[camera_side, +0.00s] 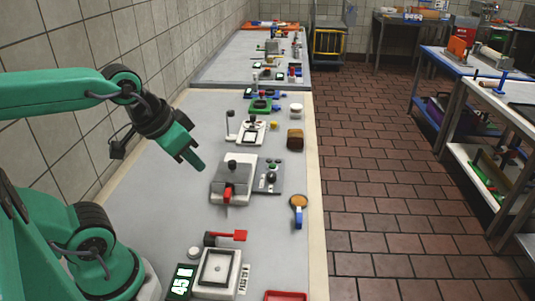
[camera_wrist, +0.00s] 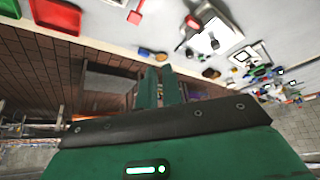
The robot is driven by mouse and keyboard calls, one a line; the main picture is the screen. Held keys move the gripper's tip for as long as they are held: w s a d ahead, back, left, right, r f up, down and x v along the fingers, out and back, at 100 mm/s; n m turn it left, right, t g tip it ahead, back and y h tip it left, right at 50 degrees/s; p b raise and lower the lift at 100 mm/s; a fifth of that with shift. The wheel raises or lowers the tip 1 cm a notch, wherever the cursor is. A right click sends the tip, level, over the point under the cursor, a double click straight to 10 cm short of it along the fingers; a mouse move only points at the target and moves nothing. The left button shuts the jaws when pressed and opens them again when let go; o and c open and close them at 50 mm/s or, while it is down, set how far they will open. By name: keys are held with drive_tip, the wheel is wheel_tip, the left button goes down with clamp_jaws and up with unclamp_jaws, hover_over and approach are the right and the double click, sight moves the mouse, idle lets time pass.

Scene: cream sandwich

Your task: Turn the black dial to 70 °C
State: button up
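A dark grey control panel (camera_side: 266,187) with a green button and a small round black knob (camera_side: 271,177) lies mid-table in the side view. The knob looks like the black dial, but its markings are too small to read. Beside it is a light grey press-like device (camera_side: 228,190) with a black knob on top and a red handle. My gripper (camera_side: 192,161) hangs above the table, left of this device and apart from it. In the wrist view its two green fingers (camera_wrist: 160,86) are close together with nothing clear between them; I cannot tell whether they are shut.
A digital display (camera_side: 181,283) reads 45 in green beside a pale square device (camera_side: 217,268). A red paddle (camera_side: 235,236), an orange-and-blue tool (camera_side: 298,210) and a brown block (camera_side: 295,138) lie around. A tiled wall (camera_side: 85,40) borders the table on the left.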

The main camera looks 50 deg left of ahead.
drive_tip(key=o, duration=0.7)
drive_tip(key=shift+w+r, duration=0.1)
drive_tip(key=shift+w, duration=0.1)
drive_tip(key=shift+o, duration=0.7)
drive_tip(key=shift+w, duration=0.25)
drive_tip(key=w+a+n+g, duration=0.2)
drive_tip(key=w+n, duration=0.3)
drive_tip(key=w, duration=0.4)
drive_tip(key=w+a+f+n+g, duration=0.1)
drive_tip(key=w+a+f+n, duration=0.1)
drive_tip(key=w, duration=0.4)
drive_tip(key=w+a+f+n+g, duration=0.1)
drive_tip(key=w+a+f+n, duration=0.1)
drive_tip(key=w+f+n, duration=0.3)
drive_tip(key=w+a+f+n+g, duration=0.1)
drive_tip(key=w+a+f+n, duration=0.2)
drive_tip(key=w+f, duration=0.4)
drive_tip(key=shift+w+g, duration=0.1)
drive_tip(key=shift+g, duration=0.2)
drive_tip(key=shift+w+a+f+n, duration=0.15)
drive_tip(key=shift+w+f+n, duration=0.05)
drive_tip(key=shift+f+n, duration=0.2)
drive_tip(key=shift+f, duration=0.15)
